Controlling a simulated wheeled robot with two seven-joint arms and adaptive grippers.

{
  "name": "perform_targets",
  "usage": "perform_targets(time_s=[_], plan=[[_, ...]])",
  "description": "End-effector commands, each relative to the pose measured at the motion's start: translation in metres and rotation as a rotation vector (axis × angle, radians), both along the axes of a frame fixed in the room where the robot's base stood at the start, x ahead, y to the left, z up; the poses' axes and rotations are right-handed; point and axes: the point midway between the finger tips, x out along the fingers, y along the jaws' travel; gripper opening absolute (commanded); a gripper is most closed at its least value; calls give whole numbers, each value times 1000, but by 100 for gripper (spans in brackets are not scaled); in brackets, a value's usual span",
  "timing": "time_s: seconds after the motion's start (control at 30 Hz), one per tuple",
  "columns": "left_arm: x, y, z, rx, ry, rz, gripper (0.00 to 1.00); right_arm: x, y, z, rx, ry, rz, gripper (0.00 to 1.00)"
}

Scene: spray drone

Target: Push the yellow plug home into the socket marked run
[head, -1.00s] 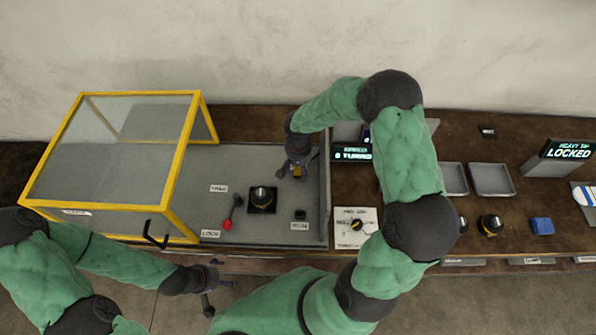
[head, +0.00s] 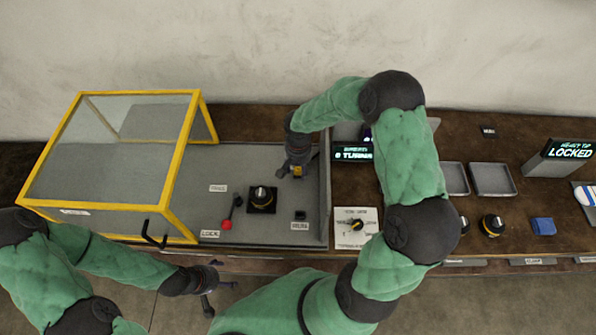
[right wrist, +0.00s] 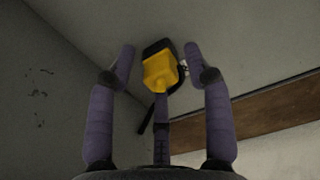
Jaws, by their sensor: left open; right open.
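The yellow plug (head: 298,171) is at the back right of the grey tray in the head view, partly hidden by my right gripper (head: 294,171). In the right wrist view the yellow plug (right wrist: 160,72) has a black part at its far end and a dark cord beside it. My right gripper (right wrist: 159,60) is open, its fingers on either side of the plug with visible gaps. I cannot tell whether the black part is the socket or how deep the plug sits. No label reading run is legible. My left gripper (head: 215,280) is open and empty in front of the bench.
A yellow-framed clear cover (head: 112,160) stands at the left of the grey tray (head: 270,165). A display reading LOCKED (head: 568,150) is at the right.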

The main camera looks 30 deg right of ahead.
Motion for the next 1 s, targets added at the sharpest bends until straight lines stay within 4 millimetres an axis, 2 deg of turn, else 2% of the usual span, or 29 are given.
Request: perform_targets(time_s=[0.27,0.37,0.4,0.47,1.0], plan=[[0,0,-1,0,0,0,78,0,0,0,0,0,0,51],[0,0,-1,0,0,0,78,0,0,0,0,0,0,26],[0,0,-1,0,0,0,78,0,0,0,0,0,0,14],[0,0,-1,0,0,0,78,0,0,0,0,0,0,0],[0,0,3,0,0,0,78,0,-1,7,0,1,-1,0]])
